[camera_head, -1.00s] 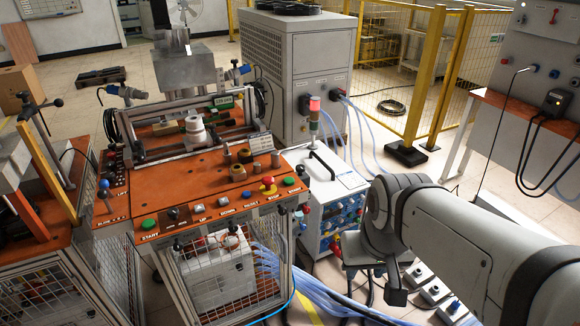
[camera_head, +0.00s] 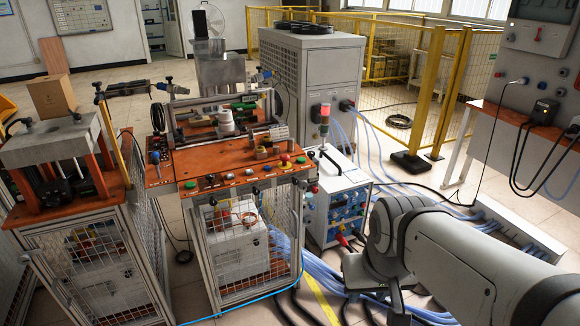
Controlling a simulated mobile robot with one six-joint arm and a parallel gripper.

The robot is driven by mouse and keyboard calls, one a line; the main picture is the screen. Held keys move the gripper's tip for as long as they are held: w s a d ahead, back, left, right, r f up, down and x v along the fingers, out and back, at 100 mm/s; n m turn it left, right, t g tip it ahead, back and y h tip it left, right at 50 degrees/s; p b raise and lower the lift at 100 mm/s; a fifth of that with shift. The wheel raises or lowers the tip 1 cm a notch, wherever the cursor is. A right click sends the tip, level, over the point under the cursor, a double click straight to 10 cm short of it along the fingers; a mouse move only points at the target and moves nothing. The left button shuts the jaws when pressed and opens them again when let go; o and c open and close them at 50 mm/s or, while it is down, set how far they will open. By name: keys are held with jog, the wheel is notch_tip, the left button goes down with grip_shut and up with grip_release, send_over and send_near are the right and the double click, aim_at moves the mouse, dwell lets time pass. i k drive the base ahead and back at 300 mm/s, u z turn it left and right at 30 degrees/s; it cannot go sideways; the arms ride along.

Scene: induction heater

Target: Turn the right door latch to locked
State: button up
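The induction heater bench with its orange top (camera_head: 225,158) stands left of centre, with a mesh-fronted cabinet (camera_head: 215,275) below. Two small dark knobs sit at the top of the mesh front, a left one (camera_head: 211,201) and a right one (camera_head: 256,190). They look like the door latches, but they are too small to tell which way they are turned. My arm (camera_head: 450,255) reaches in from the lower right, apart from the bench. Its wrist end bends down toward the bottom edge, and my gripper's fingers cannot be seen.
A press on an orange-edged cage (camera_head: 75,230) stands at the left. A power unit with a blue panel (camera_head: 340,205) stands right of the bench. Blue hoses (camera_head: 300,262) and cables cross the floor between the bench and my arm. A grey chiller (camera_head: 310,85) stands behind.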

aim_at(303, 184)
jog(key=u, duration=0.05)
jog(key=i, duration=1)
jog(key=u, duration=0.05)
